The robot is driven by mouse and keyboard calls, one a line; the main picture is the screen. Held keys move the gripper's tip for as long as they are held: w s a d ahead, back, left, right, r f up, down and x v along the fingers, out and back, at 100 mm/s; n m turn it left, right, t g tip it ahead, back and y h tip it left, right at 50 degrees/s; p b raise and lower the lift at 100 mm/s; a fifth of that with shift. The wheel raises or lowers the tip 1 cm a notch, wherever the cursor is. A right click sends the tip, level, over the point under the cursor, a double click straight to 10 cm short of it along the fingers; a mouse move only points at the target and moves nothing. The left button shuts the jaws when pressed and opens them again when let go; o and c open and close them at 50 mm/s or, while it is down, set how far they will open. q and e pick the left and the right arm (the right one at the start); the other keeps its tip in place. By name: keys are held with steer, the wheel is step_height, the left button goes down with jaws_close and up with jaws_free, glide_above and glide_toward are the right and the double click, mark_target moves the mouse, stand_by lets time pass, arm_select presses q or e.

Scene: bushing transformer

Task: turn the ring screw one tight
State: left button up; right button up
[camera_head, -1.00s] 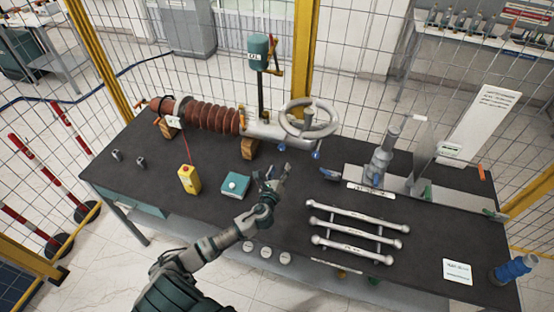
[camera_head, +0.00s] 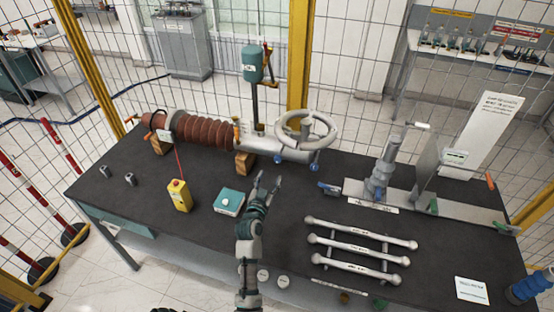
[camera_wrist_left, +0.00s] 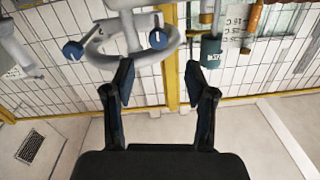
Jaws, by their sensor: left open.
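A grey ring-shaped wheel (camera_head: 306,124) sits at the right end of the brown ribbed bushing (camera_head: 207,133). Two blue-headed screws show under the ring, a left one (camera_head: 277,158) and a right one (camera_head: 314,166); I cannot tell which is ring screw one. In the left wrist view, the ring (camera_wrist_left: 108,52) carries a blue head at the left (camera_wrist_left: 73,50) and another near the middle (camera_wrist_left: 157,38). My left gripper (camera_head: 267,180) is open and empty, in front of the ring and apart from the screws. Its spread fingers (camera_wrist_left: 160,75) show in the wrist view. My right gripper is out of view.
A yellow box (camera_head: 179,197) and a teal box (camera_head: 229,202) are on the dark table (camera_head: 130,210), left of my gripper. Silver bars (camera_head: 360,243) lie at the right. A grey fixture (camera_head: 380,175) stands behind them. A wire fence (camera_head: 350,60) runs behind the table.

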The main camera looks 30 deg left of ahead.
mark_target(277, 161)
arm_select(q)
steer(key=x, duration=1)
steer(key=shift+d, duration=0.3)
steer(key=shift+w+a, duration=0.2)
steer(key=shift+w, duration=0.25)
steer(key=shift+a, duration=0.1)
steer(key=shift+c, duration=0.3)
